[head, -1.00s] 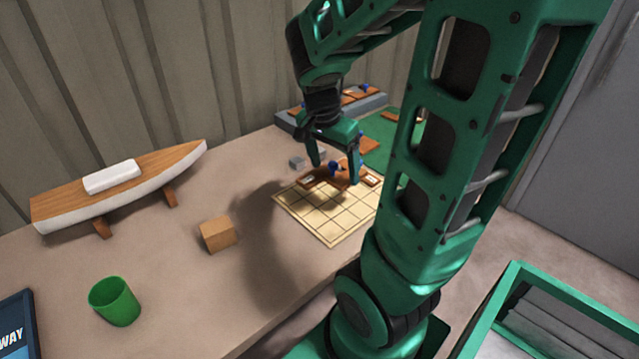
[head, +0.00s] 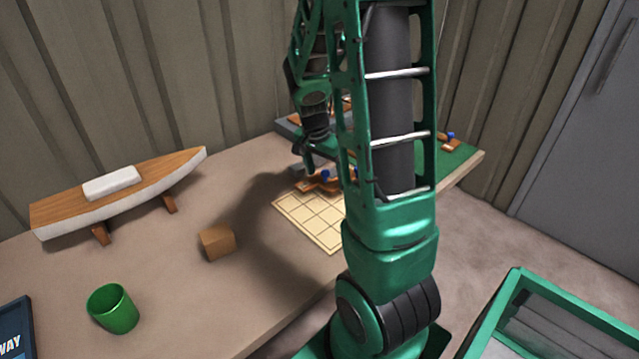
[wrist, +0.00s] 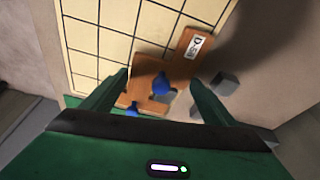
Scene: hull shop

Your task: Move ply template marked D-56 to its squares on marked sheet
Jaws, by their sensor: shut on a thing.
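The ply template (wrist: 178,70) is an orange-brown stepped piece with a blue knob. Its white label starts "D-5"; the last character is unclear. In the wrist view it lies between the fingers of my gripper (wrist: 158,80), which is shut on it, over the sheet's edge. In the head view the template (head: 318,184) shows at the sheet's far edge, below my gripper (head: 312,172); my arm hides part of both. The marked sheet (head: 318,222) is pale with a square grid, also in the wrist view (wrist: 95,40). I cannot tell whether the template touches it.
A small grey block (wrist: 228,84) is close beside the template. A second blue knob (wrist: 132,109) shows near one finger. A green mat (head: 462,160) lies behind my arm. A wooden block (head: 217,242), green cup (head: 113,308) and model boat (head: 120,190) stand left.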

